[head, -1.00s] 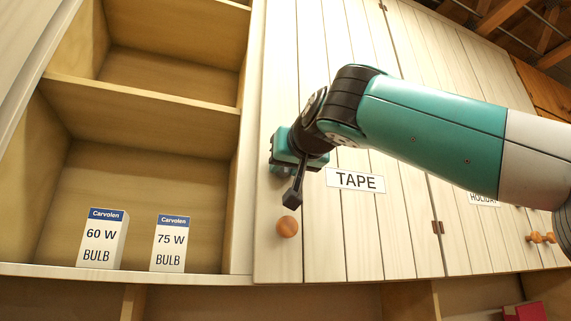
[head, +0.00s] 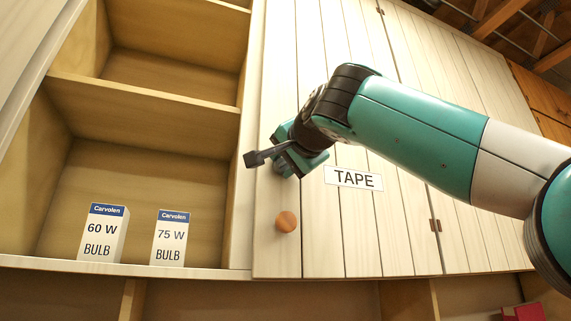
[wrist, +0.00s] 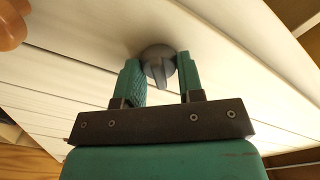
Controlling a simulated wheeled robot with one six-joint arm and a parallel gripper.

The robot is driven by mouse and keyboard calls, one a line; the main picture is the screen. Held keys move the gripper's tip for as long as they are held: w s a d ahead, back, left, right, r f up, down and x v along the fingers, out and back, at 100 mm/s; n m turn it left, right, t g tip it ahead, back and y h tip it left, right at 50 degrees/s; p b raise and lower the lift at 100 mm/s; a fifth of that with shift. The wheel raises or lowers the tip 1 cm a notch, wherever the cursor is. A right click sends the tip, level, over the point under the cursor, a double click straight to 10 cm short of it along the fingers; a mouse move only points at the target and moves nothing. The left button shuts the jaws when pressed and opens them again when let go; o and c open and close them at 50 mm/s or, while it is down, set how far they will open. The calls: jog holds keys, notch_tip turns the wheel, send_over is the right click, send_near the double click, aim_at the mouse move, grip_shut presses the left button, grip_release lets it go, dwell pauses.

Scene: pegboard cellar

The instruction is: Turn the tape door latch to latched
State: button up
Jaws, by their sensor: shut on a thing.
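The TAPE door (head: 312,225) is a pale planked cupboard door with a white TAPE label (head: 353,178). It looks closed. Its round wooden knob (head: 286,222) is below my gripper (head: 290,155), and also shows at the top left of the wrist view (wrist: 10,24). In the wrist view the latch (wrist: 158,66) is a grey round piece with a narrow tab, between the two teal fingers of my gripper (wrist: 159,76), which are shut on it. In the head view my gripper hides the latch, so I cannot read its setting there.
An open shelf left of the door holds a 60 W bulb box (head: 104,233) and a 75 W bulb box (head: 171,238). Another planked door (head: 470,215) adjoins on the right. A red item (head: 524,312) is at the bottom right.

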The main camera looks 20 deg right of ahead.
jog(key=m, duration=0.3)
jog(key=shift+f+m+b, duration=0.1)
jog(key=shift+m+b, duration=0.2)
jog(key=shift+b, duration=0.05)
jog(key=shift+m+b, duration=0.35)
jog(key=shift+m, duration=1.65)
jog(key=o, duration=0.9)
